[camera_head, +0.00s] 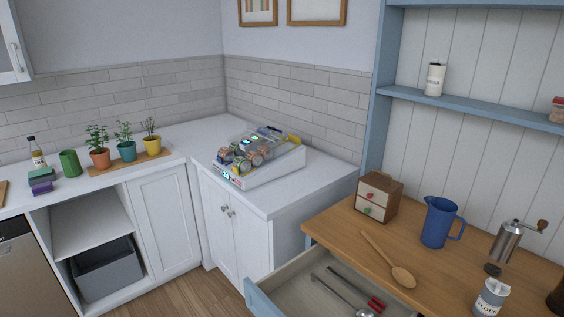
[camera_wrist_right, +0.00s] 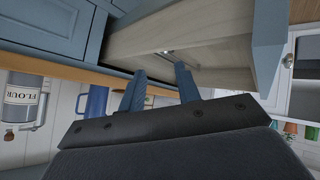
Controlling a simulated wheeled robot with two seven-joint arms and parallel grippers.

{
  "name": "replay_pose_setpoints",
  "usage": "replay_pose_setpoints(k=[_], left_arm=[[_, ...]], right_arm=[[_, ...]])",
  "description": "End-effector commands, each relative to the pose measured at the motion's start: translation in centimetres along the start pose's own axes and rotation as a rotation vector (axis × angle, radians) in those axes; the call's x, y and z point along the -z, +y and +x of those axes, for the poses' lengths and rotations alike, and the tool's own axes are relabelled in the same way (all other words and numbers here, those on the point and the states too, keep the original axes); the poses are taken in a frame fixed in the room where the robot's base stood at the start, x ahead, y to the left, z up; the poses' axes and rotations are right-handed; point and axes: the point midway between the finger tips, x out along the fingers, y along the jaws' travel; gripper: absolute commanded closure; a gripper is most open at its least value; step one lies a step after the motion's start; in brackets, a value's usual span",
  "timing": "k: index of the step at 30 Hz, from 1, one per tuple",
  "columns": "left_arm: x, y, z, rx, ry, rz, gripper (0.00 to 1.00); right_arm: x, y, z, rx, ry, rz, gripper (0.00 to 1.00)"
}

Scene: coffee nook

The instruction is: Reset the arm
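My right gripper (camera_wrist_right: 160,70) shows in the right wrist view. Its two blue fingers stand apart with a clear gap and nothing held between them. In that view an open drawer (camera_wrist_right: 215,45) with a blue front lies beyond the fingers. The same open drawer (camera_head: 262,298) shows in the head view, with a ladle (camera_head: 340,295) and a red-handled tool (camera_head: 375,302) inside. Neither gripper shows in the head view, and my left gripper is in no view.
A wooden counter (camera_head: 335,222) carries a small drawer box (camera_head: 379,197), wooden spoon (camera_head: 388,260), blue jug (camera_head: 438,222), grinder (camera_head: 508,240) and flour canister (camera_head: 490,298). The drawer juts out into the room.

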Motion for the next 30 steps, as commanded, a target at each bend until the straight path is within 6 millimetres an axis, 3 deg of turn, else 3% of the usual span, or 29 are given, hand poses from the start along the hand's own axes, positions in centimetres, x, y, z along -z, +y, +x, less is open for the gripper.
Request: replay_pose_setpoints(k=[3,9,20,30], left_arm=[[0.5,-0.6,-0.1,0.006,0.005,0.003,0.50],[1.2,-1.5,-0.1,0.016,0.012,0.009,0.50],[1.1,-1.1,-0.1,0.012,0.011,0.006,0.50],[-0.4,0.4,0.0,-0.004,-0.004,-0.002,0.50]], right_arm=[[-3.5,-1.9,-1.4,0.071,-0.138,0.046,0.67],[-7.3,-4.2,-3.7,0.165,-0.303,0.091,0.67],[-11.6,-7.0,-7.4,0.291,-0.500,0.131,0.67],[-14.8,-9.5,-2.5,0.303,-0.526,0.129,0.67]])
